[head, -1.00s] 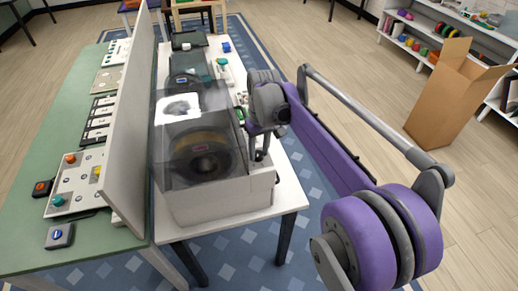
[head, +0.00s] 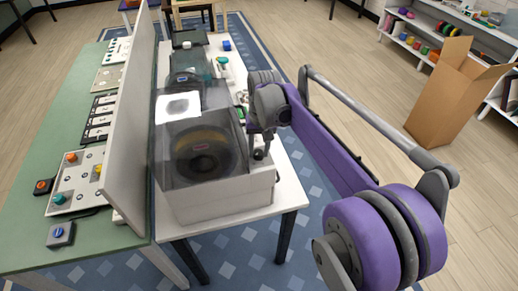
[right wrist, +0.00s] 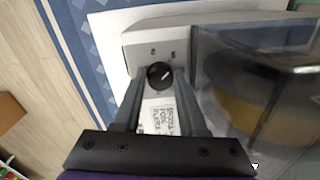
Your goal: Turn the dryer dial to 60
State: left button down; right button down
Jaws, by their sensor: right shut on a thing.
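The dryer (head: 225,196) is a pale box with a clear smoky lid (head: 190,135), standing on the near end of the white table. A dark spool shows through the lid. In the right wrist view the dryer's black round dial (right wrist: 160,75) sits on its pale side panel, with a light pointer line slanting to the upper right. My right gripper (right wrist: 156,80) is shut on the dial, one finger on each side of it. In the head view the gripper (head: 262,150) is at the dryer's right side and the dial is hidden. My left gripper is not in view.
A grey upright panel (head: 132,120) divides the white table from a green table (head: 30,220) with several button boards. More devices stand behind the dryer. A cardboard box (head: 435,105) and a shelf (head: 470,40) stand at the right. Open floor lies between.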

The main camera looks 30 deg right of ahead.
jog(key=shift+c, duration=2.3)
grip_release()
